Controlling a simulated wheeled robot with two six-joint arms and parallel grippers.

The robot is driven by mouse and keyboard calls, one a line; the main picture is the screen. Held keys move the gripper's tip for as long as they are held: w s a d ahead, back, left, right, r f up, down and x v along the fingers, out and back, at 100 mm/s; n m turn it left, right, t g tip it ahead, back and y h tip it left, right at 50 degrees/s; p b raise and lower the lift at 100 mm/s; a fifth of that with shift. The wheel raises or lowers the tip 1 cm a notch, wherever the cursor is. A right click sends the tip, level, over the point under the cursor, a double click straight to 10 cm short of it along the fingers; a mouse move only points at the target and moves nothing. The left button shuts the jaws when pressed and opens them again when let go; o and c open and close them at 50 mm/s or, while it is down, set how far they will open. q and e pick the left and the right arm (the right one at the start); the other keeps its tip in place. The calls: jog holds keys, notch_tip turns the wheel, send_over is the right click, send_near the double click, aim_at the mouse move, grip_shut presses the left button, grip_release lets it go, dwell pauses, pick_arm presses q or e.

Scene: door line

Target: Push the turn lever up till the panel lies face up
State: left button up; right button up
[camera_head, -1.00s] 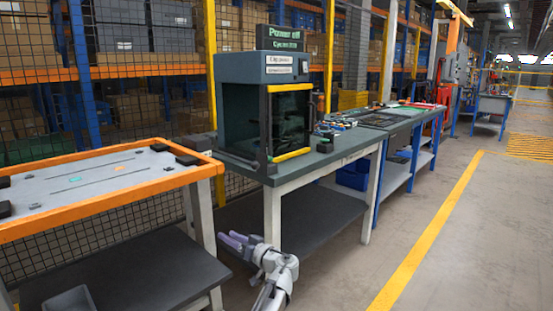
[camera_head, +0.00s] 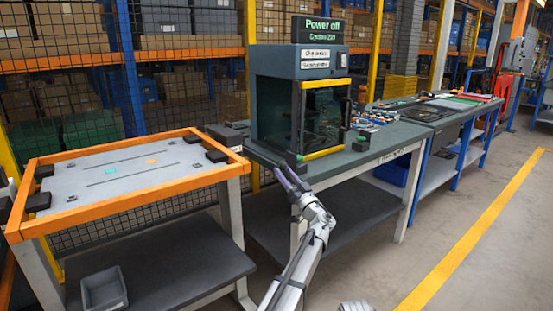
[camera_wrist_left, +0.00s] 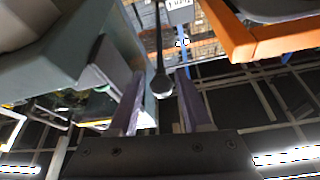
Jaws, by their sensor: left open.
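The grey panel (camera_head: 130,165) lies flat in an orange frame (camera_head: 125,205) on the left stand, with dark slots and small orange and teal marks on its face. My left gripper (camera_head: 282,172) is open, its purple fingers at the front edge of the green bench, right of the orange frame. In the left wrist view, a dark rod with a rounded end, seemingly the turn lever (camera_wrist_left: 161,85), shows between the open fingers (camera_wrist_left: 160,76); contact cannot be told. I cannot make out the lever in the head view. My right gripper is not in view.
A dark cabinet (camera_head: 300,100) with a yellow-edged door stands on the green bench (camera_head: 385,140), close to my left gripper. A grey bin (camera_head: 103,290) sits on the stand's lower shelf. The floor at right (camera_head: 470,220) is clear.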

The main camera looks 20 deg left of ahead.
aim_at(276, 162)
pick_arm(q)
jog(key=p+x, duration=0.1)
jog(key=x, duration=0.5)
jog(key=shift+w+a+r+p, duration=0.1)
jog(key=shift+a+p, duration=0.05)
jog(key=shift+p, duration=0.25)
jog(key=shift+c, duration=0.2)
grip_shut()
dwell(0.8)
